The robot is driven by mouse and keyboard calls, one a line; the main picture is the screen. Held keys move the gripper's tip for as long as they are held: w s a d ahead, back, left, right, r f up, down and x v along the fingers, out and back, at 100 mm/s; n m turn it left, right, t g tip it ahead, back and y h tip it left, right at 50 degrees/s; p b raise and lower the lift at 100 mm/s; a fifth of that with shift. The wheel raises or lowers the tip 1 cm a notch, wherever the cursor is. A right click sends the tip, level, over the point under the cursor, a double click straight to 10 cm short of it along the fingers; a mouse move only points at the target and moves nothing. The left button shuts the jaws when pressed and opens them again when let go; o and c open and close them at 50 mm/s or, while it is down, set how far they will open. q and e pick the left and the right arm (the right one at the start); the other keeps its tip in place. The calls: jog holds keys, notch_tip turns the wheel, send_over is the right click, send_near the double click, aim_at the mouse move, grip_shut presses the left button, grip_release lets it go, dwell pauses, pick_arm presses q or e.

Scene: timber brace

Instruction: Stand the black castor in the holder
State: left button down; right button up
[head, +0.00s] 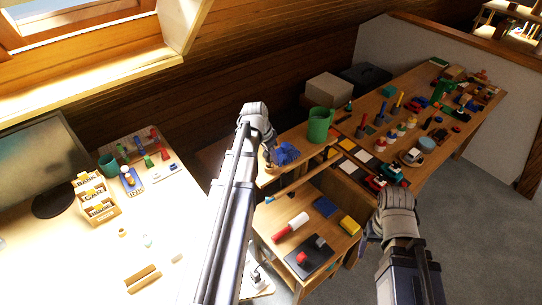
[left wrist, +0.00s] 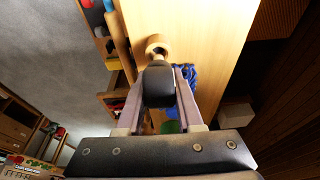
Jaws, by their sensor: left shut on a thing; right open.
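In the left wrist view, my left gripper (left wrist: 160,92) is shut on the black castor (left wrist: 160,84), which sits between its two fingers. Just past the castor is a round, pale wooden holder (left wrist: 156,41) on the wooden board. A dark part lies against the holder's opening, and I cannot tell whether it is inside. In the head view, my left gripper (head: 268,150) reaches down beside the blue cloth, and the castor is too small and covered to make out. My right gripper (head: 372,236) is open and empty at the lower right, beside the low shelf unit.
A crumpled blue cloth (head: 287,153) and a green mug (head: 319,124) stand close to my left gripper. The low shelf (head: 312,222) carries a red and white cylinder and a dark tray. The long bench (head: 436,147) at right is crowded with small items.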

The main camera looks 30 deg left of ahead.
pick_arm(q)
jog(key=shift+f+b, duration=1.3)
jog(key=shift+f, duration=0.05)
dwell(0.8)
jog(key=shift+r+p, duration=0.25)
jog(key=shift+p, duration=0.05)
jog(key=shift+r+p, duration=1)
jog(key=shift+f+b, duration=1.25)
jog(key=shift+b, duration=0.05)
dwell(1.5)
jog(key=shift+r, duration=0.1)
jog(key=shift+c, duration=2.4)
grip_release()
